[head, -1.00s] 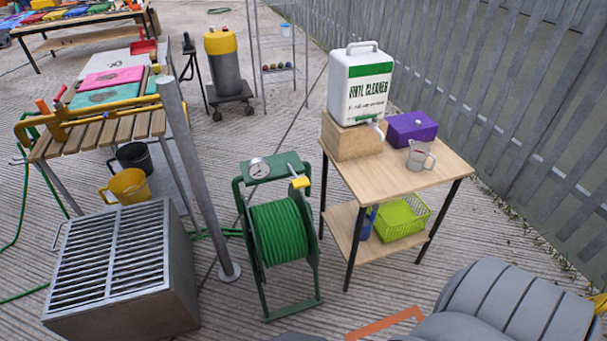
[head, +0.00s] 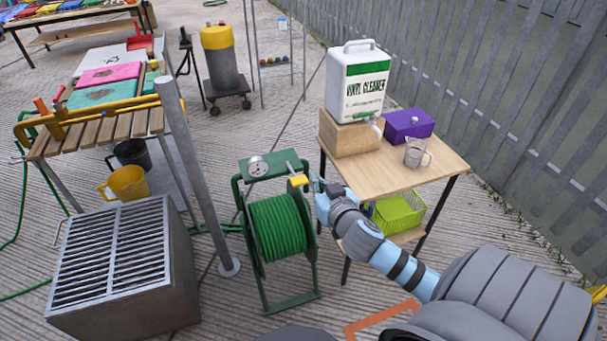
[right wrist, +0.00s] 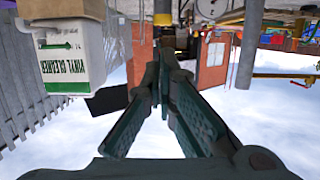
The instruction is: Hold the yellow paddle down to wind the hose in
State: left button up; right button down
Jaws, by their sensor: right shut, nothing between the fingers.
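The yellow paddle (head: 299,180) sticks out at the top right of the green hose reel (head: 246,205). Green hose (head: 277,228) is wound on the drum, and a length of it runs off to the left. My right gripper (head: 318,187) is shut and empty, just right of the paddle at about its height. I cannot tell whether it touches the paddle. In the right wrist view my right gripper's fingers (right wrist: 165,55) meet at their tips with nothing between them. My left gripper is out of view.
The wooden table (head: 450,165) with the vinyl cleaner jug (head: 358,85), purple box (head: 409,125) and measuring jug (head: 416,154) stands right of the reel, close to my right arm. A metal post (head: 200,180) and grated box (head: 125,265) stand left of it.

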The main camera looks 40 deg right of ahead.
jog(key=shift+f, duration=0.1)
jog(key=w+d+f+b, duration=0.3)
jog(key=w+f, duration=0.3)
jog(key=w, duration=0.3)
jog(key=shift+d+f, duration=0.15)
jog(key=shift+f, duration=0.1)
jog(key=shift+w, duration=0.1)
